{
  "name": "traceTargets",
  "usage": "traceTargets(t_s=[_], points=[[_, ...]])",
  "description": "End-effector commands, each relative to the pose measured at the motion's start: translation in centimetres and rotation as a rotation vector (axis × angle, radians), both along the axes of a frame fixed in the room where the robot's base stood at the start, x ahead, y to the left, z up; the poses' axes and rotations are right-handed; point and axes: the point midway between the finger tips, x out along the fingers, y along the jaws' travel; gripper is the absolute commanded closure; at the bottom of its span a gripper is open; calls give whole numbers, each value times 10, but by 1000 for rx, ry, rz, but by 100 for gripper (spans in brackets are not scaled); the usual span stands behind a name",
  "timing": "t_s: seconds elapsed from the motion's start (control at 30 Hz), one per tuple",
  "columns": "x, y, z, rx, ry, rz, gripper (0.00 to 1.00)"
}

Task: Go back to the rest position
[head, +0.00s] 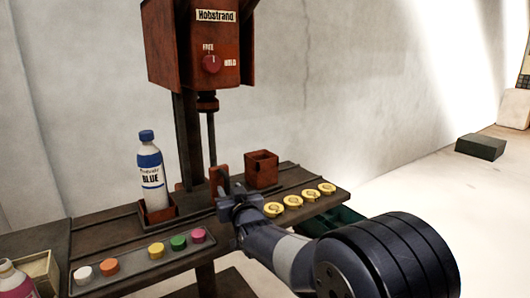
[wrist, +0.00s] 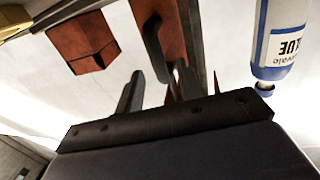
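My gripper (head: 232,195) is over the bench, in front of the stirring machine's shaft and near an upright red piece (head: 213,183). In the wrist view, the fingers of my gripper (wrist: 160,88) stand apart with a gap between them. The red piece (wrist: 158,35) shows beyond that gap; I cannot tell whether a finger touches it. I see nothing held. The red stirring machine (head: 192,45) marked Hobstrand stands above, its round knob (head: 211,64) between FREE and HOLD.
A white bottle labelled BLUE (head: 150,172) stands in a holder left of my gripper. A red open cup (head: 261,168) stands behind it, also in the wrist view (wrist: 82,42). Several yellow discs (head: 293,201) lie at right, several coloured buttons (head: 156,250) at front left.

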Motion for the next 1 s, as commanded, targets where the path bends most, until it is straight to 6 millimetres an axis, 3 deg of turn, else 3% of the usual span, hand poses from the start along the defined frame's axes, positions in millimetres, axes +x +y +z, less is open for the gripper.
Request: traceTargets(t_s=[0.2, 0.4, 1.0], points=[[27, 11, 0, 0, -1, 0, 64], [39, 16, 0, 0, -1, 0, 64], [39, 9, 3, -1, 4, -9, 64]])
